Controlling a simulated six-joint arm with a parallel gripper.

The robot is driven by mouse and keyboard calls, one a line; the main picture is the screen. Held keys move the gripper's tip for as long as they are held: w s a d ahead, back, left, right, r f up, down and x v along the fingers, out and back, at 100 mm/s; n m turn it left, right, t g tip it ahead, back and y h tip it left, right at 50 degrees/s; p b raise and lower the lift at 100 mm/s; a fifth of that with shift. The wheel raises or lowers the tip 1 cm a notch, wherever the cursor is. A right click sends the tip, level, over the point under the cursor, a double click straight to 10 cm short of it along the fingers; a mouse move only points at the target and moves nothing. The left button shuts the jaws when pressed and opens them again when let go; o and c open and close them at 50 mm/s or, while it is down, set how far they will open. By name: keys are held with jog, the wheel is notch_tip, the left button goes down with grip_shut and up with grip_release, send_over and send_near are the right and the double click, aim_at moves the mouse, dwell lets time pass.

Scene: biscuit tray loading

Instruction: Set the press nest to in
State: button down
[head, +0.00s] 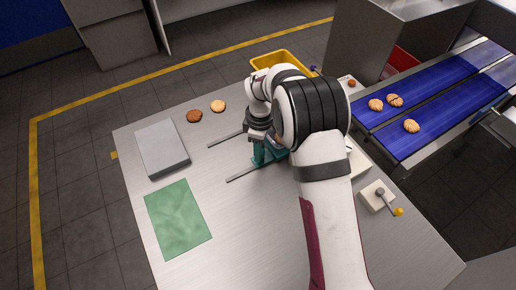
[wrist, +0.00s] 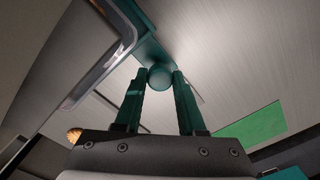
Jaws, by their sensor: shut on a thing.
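My gripper (wrist: 159,82) is shut on a round teal knob (wrist: 160,76) in the wrist view. The knob joins a teal part of the press nest (wrist: 122,22), which has a clear, pale-edged piece beside it. In the head view, teal parts (head: 262,156) show under my wrist, but I cannot tell fingers from nest there. Two thin dark rails (head: 243,174) run along the table beside them, toward the right. My arm hides most of the nest and the press, so how far in the nest sits cannot be told.
A grey slab (head: 162,148) and green mat (head: 178,218) lie at left. Two biscuits (head: 194,116) lie near the back edge, by a yellow bin (head: 257,64). A pale box with a yellow-tipped lever (head: 398,211) is at right. Blue conveyors (head: 430,103) carry several biscuits.

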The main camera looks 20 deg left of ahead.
jog(key=shift+w+d, duration=0.25)
jog(key=shift+w, duration=0.05)
jog(key=c, duration=0.8)
grip_release()
jog(key=o, duration=0.3)
jog(key=shift+s+a, duration=0.1)
notch_tip(320, 180, up, 16)
jog(key=shift+f, duration=0.1)
